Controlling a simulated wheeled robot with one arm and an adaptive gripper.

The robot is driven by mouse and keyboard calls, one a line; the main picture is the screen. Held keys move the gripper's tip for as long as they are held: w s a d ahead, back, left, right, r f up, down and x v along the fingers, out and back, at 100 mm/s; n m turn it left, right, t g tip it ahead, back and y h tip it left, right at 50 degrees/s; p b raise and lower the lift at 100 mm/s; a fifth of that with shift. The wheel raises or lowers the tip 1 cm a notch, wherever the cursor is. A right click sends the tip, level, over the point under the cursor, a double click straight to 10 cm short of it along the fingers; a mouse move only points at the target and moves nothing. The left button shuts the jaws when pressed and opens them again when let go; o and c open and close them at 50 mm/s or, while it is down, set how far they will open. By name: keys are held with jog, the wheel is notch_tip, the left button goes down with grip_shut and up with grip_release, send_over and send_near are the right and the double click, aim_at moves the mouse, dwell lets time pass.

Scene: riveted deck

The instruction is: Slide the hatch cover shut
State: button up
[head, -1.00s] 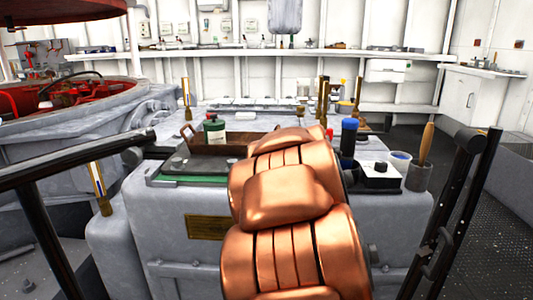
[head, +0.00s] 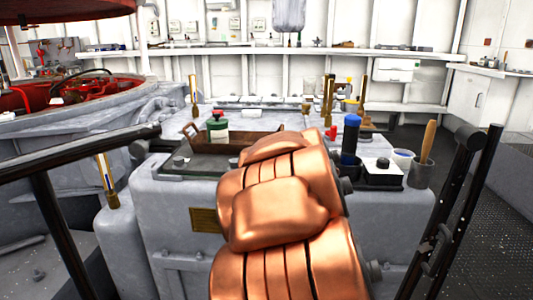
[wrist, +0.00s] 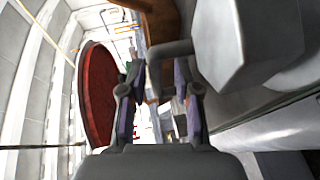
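The likely hatch cover (head: 205,165) is a dark flat plate with small knobs, on top of the grey console, with a thin green edge along its front. How far it covers its opening I cannot tell. My gripper (wrist: 160,82) shows in the wrist view with its two fingers apart. A grey bent bar (wrist: 168,48) reaches between or just beyond the fingertips; contact cannot be told. In the head view my copper arm hides the gripper and part of the console top.
A brown tray (head: 238,141) and a green-capped jar (head: 217,127) stand behind the plate. A dark blue-capped bottle (head: 350,140), a black-and-white box (head: 383,172) and a cup with a wooden handle (head: 421,172) stand on the right. Black rails (head: 50,172) flank the console.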

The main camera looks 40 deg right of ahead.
dwell(0.3)
jog(key=shift+s+a+r, duration=0.15)
jog(key=shift+s+r, duration=0.05)
jog(key=shift+s, duration=0.25)
jog(key=v, duration=1.1)
jog(key=shift+f, duration=0.15)
